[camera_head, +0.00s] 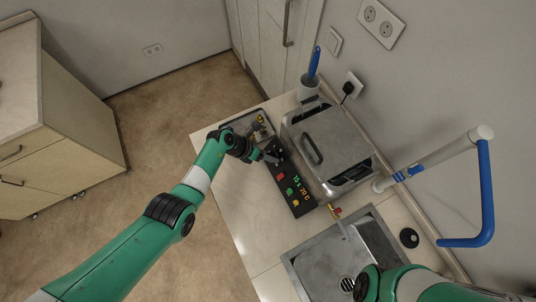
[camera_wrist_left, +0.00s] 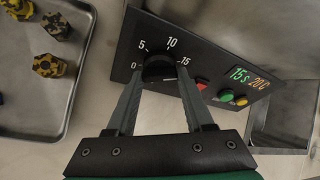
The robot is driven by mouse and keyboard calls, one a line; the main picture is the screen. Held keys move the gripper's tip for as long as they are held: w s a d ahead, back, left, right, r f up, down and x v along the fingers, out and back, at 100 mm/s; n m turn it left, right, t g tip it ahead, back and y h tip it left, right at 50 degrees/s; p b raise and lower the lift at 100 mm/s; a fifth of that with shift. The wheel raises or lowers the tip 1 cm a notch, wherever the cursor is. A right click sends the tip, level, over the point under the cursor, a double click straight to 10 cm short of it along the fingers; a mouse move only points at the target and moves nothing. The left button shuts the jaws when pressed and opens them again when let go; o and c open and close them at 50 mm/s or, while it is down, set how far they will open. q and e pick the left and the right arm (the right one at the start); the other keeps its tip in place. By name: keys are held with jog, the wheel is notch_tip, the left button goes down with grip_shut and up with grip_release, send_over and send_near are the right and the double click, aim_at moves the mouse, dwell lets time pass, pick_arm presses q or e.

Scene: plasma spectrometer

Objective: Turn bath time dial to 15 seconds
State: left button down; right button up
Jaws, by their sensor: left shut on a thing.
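The bath time dial (camera_wrist_left: 158,66) is a round black knob on the black control panel (camera_wrist_left: 205,60), with marks 0, 5, 10 and 15 around it. My left gripper (camera_wrist_left: 160,78) is shut on the dial, one finger on each side. The panel's display (camera_wrist_left: 249,77) reads 15 s in green and 20 C in orange. Which mark the dial points to is hard to tell. In the head view, my left gripper (camera_head: 268,156) is at the far end of the panel (camera_head: 291,189), where the fingers and arm largely hide the dial. My right gripper is out of view.
Red (camera_wrist_left: 201,84), green (camera_wrist_left: 226,96) and yellow (camera_wrist_left: 241,100) buttons sit beside the dial. A metal-lidded bath (camera_head: 325,145) stands behind the panel. A tray (camera_wrist_left: 84,60) with yellow-black parts lies left of it. A sink (camera_head: 340,255) is at the right.

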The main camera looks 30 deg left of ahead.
pick_arm(q)
jog(key=shift+c, duration=1.4)
grip_release()
jog(key=shift+a+r+p, duration=0.15)
jog(key=shift+r+p, duration=0.15)
jog(key=shift+r, duration=0.05)
jog(key=p+v, duration=0.5)
jog(key=v, duration=0.6)
jog(key=shift+f, duration=0.1)
